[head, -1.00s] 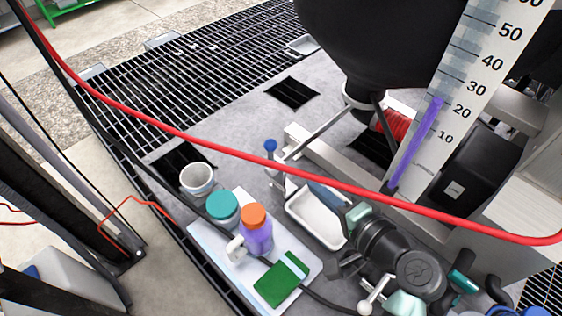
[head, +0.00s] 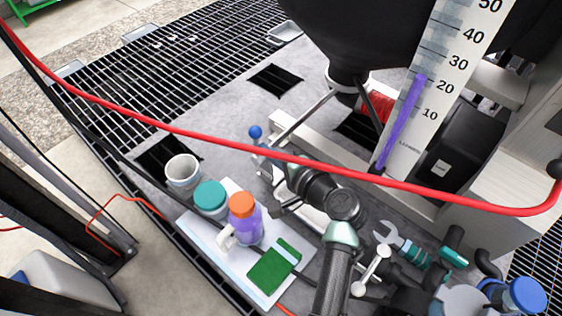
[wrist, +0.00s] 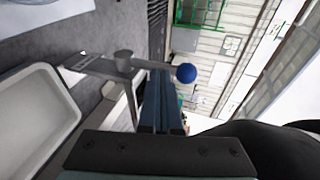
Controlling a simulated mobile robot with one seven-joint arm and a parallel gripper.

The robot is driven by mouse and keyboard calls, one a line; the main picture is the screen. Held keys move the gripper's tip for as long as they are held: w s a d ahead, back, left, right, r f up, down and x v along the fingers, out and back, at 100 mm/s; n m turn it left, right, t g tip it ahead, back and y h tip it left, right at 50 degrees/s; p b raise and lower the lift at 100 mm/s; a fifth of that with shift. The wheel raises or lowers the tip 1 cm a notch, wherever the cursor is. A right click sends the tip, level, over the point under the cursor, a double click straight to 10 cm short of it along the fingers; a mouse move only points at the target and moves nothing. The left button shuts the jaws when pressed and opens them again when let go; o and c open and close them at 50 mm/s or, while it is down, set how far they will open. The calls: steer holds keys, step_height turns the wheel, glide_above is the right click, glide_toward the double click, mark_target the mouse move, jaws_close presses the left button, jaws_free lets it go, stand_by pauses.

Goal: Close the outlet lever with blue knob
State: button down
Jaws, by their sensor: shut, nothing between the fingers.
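The outlet lever with its blue knob (head: 255,131) stands near the middle of the head view, with the knob up and its lower part partly behind my arm and the red hose. In the wrist view the blue knob (wrist: 186,73) sits at the right end of a grey lever arm (wrist: 150,65) that runs from a round pivot (wrist: 123,60). My gripper (wrist: 159,80) is shut and empty. Its fingertips are close to the lever arm, just left of the knob; I cannot tell whether they touch. In the head view the fingers are mostly hidden.
A red hose (head: 130,118) crosses the head view in front of the lever. A white tray (wrist: 35,115) lies left of my fingers.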

steer(key=shift+w+a, duration=0.2)
steer(key=shift+w, duration=0.1)
steer(key=shift+r, duration=0.1)
